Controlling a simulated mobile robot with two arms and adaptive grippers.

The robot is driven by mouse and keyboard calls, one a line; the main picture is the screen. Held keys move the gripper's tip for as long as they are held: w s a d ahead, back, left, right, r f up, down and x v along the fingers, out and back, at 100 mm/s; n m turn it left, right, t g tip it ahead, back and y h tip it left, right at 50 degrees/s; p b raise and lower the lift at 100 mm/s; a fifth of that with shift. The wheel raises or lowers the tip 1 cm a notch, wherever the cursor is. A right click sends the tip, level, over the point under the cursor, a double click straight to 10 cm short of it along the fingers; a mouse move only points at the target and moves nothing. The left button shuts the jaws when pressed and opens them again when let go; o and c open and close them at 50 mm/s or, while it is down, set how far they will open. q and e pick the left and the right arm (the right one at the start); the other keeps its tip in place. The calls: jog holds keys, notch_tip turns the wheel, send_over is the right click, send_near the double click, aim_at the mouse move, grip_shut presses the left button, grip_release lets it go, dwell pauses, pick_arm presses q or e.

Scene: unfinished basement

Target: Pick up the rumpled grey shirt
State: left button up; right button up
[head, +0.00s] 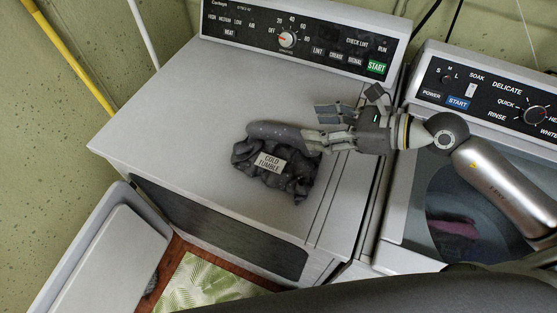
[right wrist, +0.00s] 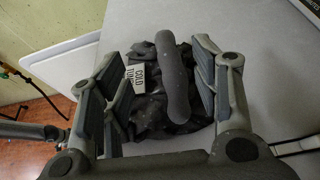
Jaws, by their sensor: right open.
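The rumpled grey shirt (head: 298,183) lies in a dark heap on top of the dryer (head: 180,120), with a pale "COLD TUMBLE" tag (head: 271,163) on it. A smooth, speckled grey rounded roll (head: 272,130) lies along its far side; I cannot tell whether it is part of the shirt. My right gripper (head: 316,123) is open at the right far edge of the heap. In the right wrist view the shirt (right wrist: 145,112) and roll (right wrist: 178,80) show between the spread fingers of the gripper (right wrist: 158,68). Contact is unclear. My left gripper is not in view.
The dryer's control panel (head: 300,42) rises behind. A washer (head: 398,215) stands close on the right, with pinkish cloth (head: 455,228) inside its opening. The dryer top left of the shirt is clear.

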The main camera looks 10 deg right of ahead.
aim_at(290, 130)
jog(key=w+a+f, duration=0.1)
jog(key=f, duration=0.1)
jog(key=w+a+f+p, duration=0.1)
jog(key=a, duration=0.1)
jog(key=shift+w+a+f, duration=0.25)
jog(key=shift+w+f, duration=0.05)
jog(key=shift+f, duration=0.05)
jog(key=shift+w+a+f, duration=0.25)
jog(key=shift+a, duration=0.1)
jog(key=shift+w+a+f+p, duration=0.15)
jog(key=shift+w+a+p, duration=0.2)
jog(key=shift+p, duration=0.1)
jog(key=x, duration=0.1)
jog(key=p+x, duration=0.1)
jog(key=x, duration=0.1)
jog(key=shift+w+d+f, duration=0.15)
jog(key=shift+w, duration=0.1)
jog(key=shift+w+a+f, duration=0.25)
jog(key=shift+a+f, duration=0.05)
jog(key=shift+a, duration=0.1)
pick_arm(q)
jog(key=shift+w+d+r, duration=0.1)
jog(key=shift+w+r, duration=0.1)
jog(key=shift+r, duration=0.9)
pick_arm(e)
jog(key=shift+c, duration=0.3)
